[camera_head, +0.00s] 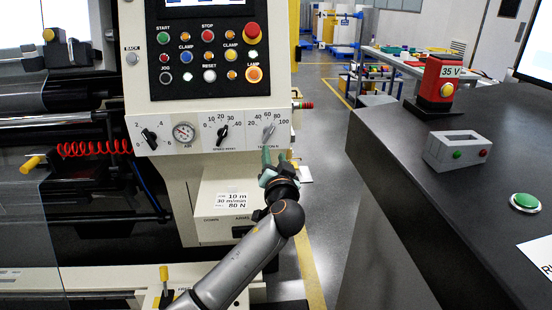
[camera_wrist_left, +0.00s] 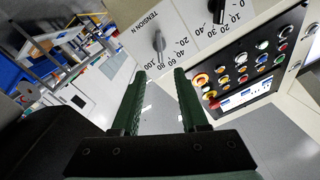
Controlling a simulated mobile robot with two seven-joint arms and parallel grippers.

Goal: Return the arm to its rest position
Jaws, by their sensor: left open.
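My left arm (camera_head: 245,262) reaches up from the bottom of the head view. My left gripper (camera_head: 278,154) is in front of the lower right edge of the machine's control panel, just below the grey tension knob (camera_head: 268,133). In the left wrist view, my left gripper (camera_wrist_left: 160,76) has its two green fingers apart, with nothing between them. The tension knob (camera_wrist_left: 159,45) shows beyond the fingertips there, apart from them. My right gripper is in neither view.
The control panel (camera_head: 157,62) carries buttons, an air gauge (camera_head: 184,132) and a black speed knob (camera_head: 222,134). A dark table (camera_head: 400,150) at right holds a red box (camera_head: 437,82), a grey button box (camera_head: 459,150) and a green button (camera_head: 525,202). Open floor lies between.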

